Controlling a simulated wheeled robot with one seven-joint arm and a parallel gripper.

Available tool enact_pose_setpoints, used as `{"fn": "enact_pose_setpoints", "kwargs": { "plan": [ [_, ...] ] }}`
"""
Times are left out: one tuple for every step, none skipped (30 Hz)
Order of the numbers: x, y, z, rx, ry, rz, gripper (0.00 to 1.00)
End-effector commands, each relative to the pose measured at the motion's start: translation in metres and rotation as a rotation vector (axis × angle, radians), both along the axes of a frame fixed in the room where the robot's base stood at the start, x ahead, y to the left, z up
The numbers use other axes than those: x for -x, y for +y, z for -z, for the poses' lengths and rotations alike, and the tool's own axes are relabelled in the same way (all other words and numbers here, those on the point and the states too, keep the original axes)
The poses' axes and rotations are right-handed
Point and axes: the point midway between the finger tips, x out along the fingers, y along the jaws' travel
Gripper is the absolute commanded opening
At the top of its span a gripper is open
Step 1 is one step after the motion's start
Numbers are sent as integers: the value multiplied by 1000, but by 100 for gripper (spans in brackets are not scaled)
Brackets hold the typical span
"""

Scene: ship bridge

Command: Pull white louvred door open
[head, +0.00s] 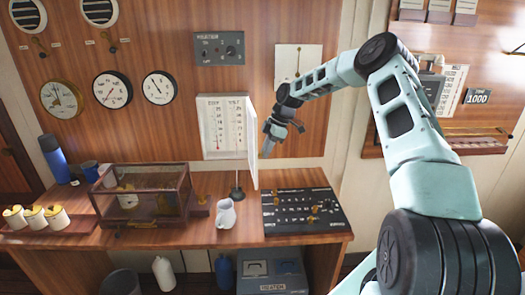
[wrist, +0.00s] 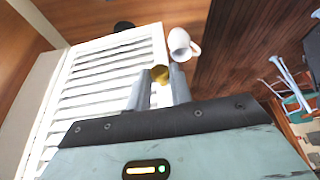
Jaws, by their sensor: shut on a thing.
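The white louvred door (head: 252,140) stands swung out, seen nearly edge-on at the right side of a white wall cabinet (head: 203,150). The cabinet's inside, with printed scales, shows to its left. In the wrist view the door's slatted face (wrist: 95,75) fills the left and middle, with a round brass knob (wrist: 160,73) near its edge. My gripper (head: 267,150) is on the right of the door in the head view. In the wrist view my gripper's two fingers (wrist: 159,88) are shut on the knob, one on each side.
Below is a wooden desk (head: 180,232) with a glass-sided case (head: 145,195), a white jug (head: 226,213) and a black panel with brass knobs (head: 302,210). The jug also shows just past the door's edge in the wrist view (wrist: 180,43). Gauges are on the wall at left.

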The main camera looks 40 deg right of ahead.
Motion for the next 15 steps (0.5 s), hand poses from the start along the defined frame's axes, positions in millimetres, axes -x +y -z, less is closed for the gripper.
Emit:
{"fn": "enact_pose_setpoints", "kwargs": {
  "plan": [
    [0,0,0,0,0,-4,0],
    [1,-1,0,0,1,-6,0],
    [1,-1,0,0,0,-7,0],
    [1,-1,0,1,1,-7,0],
    [1,-1,0,1,1,-7,0],
    [1,-1,0,1,1,-7,0],
    [1,-1,0,1,1,-7,0],
    [1,-1,0,1,1,-7,0],
    [1,-1,0,0,1,-6,0],
    [1,-1,0,0,1,-6,0],
    [1,-1,0,0,1,-6,0],
    [1,-1,0,0,1,-6,24],
    [1,-1,0,0,1,-6,32],
    [1,-1,0,0,2,-5,41],
    [1,-1,0,0,2,-5,42]
  ]
}}
